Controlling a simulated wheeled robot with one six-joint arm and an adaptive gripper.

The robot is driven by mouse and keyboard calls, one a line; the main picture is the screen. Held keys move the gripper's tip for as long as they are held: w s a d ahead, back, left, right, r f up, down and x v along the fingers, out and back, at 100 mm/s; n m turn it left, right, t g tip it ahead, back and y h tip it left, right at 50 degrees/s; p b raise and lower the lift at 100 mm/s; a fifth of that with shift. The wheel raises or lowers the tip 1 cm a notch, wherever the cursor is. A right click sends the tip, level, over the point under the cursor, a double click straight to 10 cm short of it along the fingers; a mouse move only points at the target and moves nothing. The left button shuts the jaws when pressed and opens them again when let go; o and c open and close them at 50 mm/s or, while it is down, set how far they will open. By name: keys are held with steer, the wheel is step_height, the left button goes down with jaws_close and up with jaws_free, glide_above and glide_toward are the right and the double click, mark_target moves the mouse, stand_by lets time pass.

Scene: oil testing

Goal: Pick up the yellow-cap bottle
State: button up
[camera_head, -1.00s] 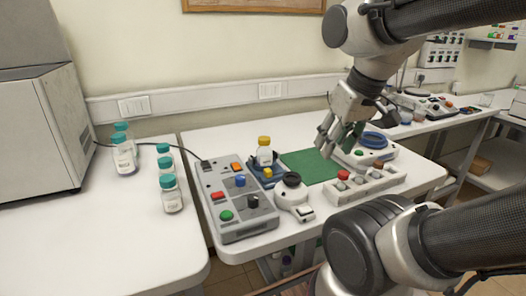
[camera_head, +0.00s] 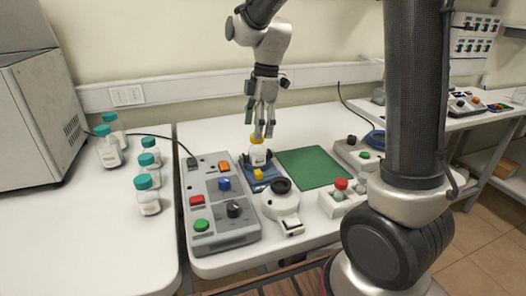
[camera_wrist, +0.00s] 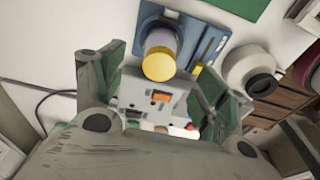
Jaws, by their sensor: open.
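The yellow-cap bottle (camera_head: 258,155) stands upright on a small blue device (camera_head: 268,182) with a yellow knob. Its yellow cap also shows in the wrist view (camera_wrist: 158,64), near the top middle. My gripper (camera_head: 264,130) points down just above the bottle, its fingertips close to the cap. In the wrist view my gripper (camera_wrist: 165,85) is open, with one green-padded finger on each side and nothing held. The cap lies between and slightly beyond the fingers there. I cannot tell whether a finger touches the bottle.
A grey control box (camera_head: 218,205) with coloured buttons stands left of the bottle. A white round device (camera_head: 281,205) stands in front of it. A green mat (camera_head: 310,167) lies right, bare. Teal-capped bottles (camera_head: 148,195) stand on the left table.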

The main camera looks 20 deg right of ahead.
mark_target(255, 147)
steer(key=f, duration=0.5)
steer(key=a+f, duration=0.1)
steer(key=f, duration=0.1)
steer(key=shift+w+f, duration=0.1)
steer(key=shift+f, duration=0.2)
steer(key=c, duration=1.2)
steer(key=shift+r, duration=0.1)
